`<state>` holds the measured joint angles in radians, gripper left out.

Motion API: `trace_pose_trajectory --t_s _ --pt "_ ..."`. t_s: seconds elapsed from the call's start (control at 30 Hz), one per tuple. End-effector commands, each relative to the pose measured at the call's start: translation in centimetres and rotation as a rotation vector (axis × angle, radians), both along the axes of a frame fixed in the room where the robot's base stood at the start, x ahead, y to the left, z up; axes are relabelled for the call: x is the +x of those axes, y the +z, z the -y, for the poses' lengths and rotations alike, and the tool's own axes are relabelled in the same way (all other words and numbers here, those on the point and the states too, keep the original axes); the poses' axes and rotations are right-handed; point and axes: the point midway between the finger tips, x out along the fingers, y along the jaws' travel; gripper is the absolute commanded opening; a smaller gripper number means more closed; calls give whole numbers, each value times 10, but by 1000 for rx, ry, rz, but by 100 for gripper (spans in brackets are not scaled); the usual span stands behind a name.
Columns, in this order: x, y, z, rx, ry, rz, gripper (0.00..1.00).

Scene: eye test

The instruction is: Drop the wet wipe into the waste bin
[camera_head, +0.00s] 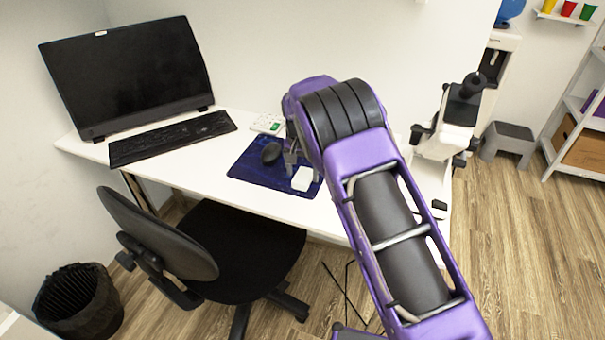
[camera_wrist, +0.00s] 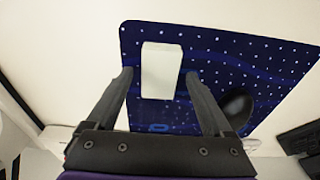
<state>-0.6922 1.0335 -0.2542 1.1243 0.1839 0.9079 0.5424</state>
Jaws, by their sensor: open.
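The wet wipe, a small white rounded rectangle (camera_head: 302,179), lies flat on a dark blue mouse pad (camera_head: 245,172) on the white desk. In the wrist view the wipe (camera_wrist: 161,70) shows between my fingertips, lying on the dotted pad (camera_wrist: 225,55). My gripper (camera_head: 291,160) is open and empty, pointing down over the pad beside the wipe in the head view. The exact height above the wipe cannot be told. The black waste bin (camera_head: 92,312), with a bag-like liner, stands on the floor at the lower left.
A black mouse (camera_head: 271,153) lies on the pad, also in the wrist view (camera_wrist: 236,107). A white-and-green item (camera_head: 268,124), keyboard (camera_head: 172,138) and monitor (camera_head: 130,75) are on the desk. A microscope (camera_head: 455,118) stands right.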

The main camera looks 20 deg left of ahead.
Motion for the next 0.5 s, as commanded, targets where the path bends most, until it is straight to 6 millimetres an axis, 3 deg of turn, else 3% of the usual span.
trace_pose_trajectory --t_s 0.3,0.5 --pt "-8 70 -1 2 1 2 86" --pt "-12 99 -1 1 0 1 86"
